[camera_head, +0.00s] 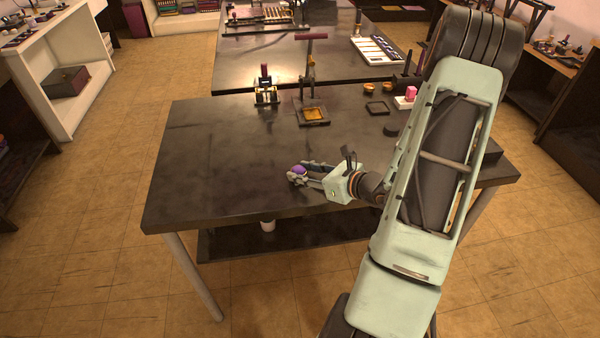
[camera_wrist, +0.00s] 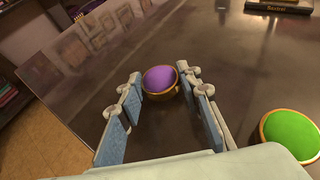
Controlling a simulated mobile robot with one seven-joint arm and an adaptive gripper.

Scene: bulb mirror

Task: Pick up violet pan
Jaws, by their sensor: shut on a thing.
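The violet pan (camera_wrist: 160,79) is a small round dish with a brown-gold rim and a violet fill. It is between the fingertips of my gripper (camera_wrist: 159,87), which is shut on it. In the head view, the violet pan (camera_head: 299,169) shows at the tips of my gripper (camera_head: 298,177), low over the dark table (camera_head: 215,180). I cannot tell whether it touches the tabletop. The fingers hide part of its sides.
A green pan (camera_wrist: 291,132) with a similar rim stands to the right in the wrist view. A press-like stand (camera_head: 311,75), a small black device (camera_head: 265,90) and two orange pans (camera_head: 369,90) are farther back. The table's left part is clear.

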